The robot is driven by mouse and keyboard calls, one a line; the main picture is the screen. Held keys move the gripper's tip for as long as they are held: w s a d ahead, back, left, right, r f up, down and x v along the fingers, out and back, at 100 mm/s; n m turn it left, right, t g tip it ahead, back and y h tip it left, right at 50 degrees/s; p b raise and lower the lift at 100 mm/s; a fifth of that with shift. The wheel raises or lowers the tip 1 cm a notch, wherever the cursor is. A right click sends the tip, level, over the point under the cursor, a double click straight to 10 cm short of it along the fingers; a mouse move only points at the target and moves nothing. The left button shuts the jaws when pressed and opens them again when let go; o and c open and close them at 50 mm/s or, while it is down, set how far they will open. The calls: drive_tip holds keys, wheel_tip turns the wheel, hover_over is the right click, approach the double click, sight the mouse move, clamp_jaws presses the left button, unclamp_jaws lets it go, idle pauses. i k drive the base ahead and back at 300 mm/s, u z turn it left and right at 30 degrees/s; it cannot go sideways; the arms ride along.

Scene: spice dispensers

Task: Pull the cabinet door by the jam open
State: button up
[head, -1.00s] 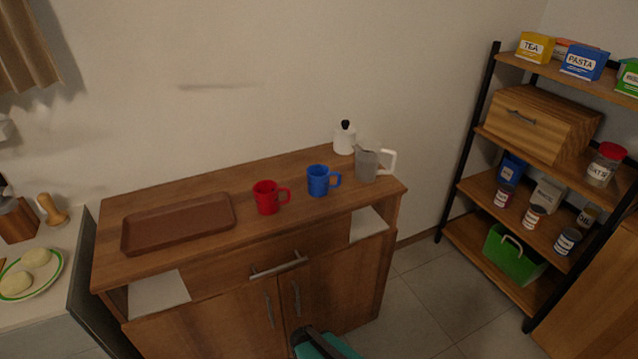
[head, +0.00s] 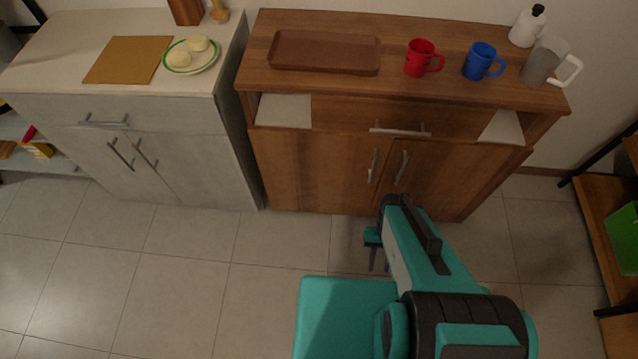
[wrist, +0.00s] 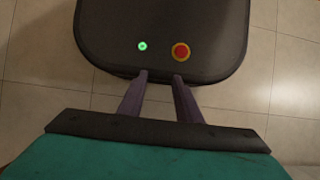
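No jam can be made out in either current view. A brown wooden cabinet (head: 310,165) stands ahead with two shut lower doors, a left door (head: 335,180) and a right door (head: 430,180). Their upright bar handles sit side by side, the left handle (head: 373,166) and the right handle (head: 401,168). A pale grey cabinet (head: 175,165) to the left also has two shut doors. My gripper (head: 379,262) points down over the floor in front of the brown cabinet, apart from the handles. In the wrist view its two fingers (wrist: 159,77) are apart with nothing between them.
On the brown cabinet are a brown tray (head: 325,53), red mug (head: 421,58), blue mug (head: 481,62), a pitcher (head: 542,62) and a white bottle (head: 527,27). A dark shelf with a green bin (head: 622,238) stands at right. The tiled floor at left is clear.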

sight(301, 169)
drive_tip(key=u, duration=0.45)
drive_tip(key=k, duration=1.35)
drive_tip(key=u, duration=0.65)
drive_tip(key=i, duration=0.9)
drive_tip(key=u, duration=0.2)
